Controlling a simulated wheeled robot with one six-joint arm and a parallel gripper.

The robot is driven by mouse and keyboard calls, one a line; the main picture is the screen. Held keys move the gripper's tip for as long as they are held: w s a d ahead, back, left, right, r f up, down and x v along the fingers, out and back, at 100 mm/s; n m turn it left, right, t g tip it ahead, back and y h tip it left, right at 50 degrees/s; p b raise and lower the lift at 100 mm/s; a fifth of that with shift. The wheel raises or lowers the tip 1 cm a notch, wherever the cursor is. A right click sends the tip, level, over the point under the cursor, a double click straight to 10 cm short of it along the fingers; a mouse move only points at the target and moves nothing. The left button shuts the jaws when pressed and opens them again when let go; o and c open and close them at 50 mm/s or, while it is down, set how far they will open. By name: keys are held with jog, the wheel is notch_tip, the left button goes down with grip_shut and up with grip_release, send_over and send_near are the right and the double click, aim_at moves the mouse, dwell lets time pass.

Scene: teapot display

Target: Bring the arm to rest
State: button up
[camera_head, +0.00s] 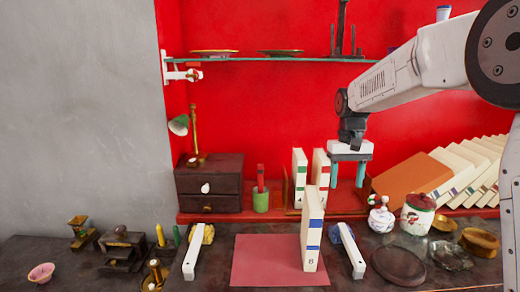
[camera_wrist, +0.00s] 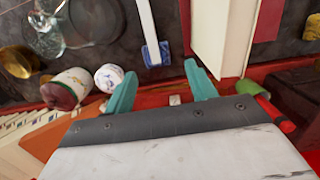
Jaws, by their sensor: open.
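My gripper (camera_head: 347,174) hangs from my white arm, pointing down, above the back of the counter and in front of the red wall. Its two teal fingers are apart with nothing between them. In the wrist view my gripper (camera_wrist: 160,88) also shows open and empty. A white book with blue bands (camera_head: 313,235) stands upright on a pink mat (camera_head: 262,262), in front of my gripper and a little to its left. The book also shows close to the fingers in the wrist view (camera_wrist: 222,35), apart from them.
Leaning books (camera_head: 455,170) fill the right back. A shelf (camera_head: 270,59) runs above; a drawer box (camera_head: 209,184) stands left.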

jog(key=s+d+t, duration=0.1)
jog(key=s, duration=1.8)
jog(key=s+d+r+t, duration=0.1)
jog(key=s, duration=1.8)
jog(key=shift+s+d+t, duration=0.15)
jog(key=shift+d+t, duration=0.15)
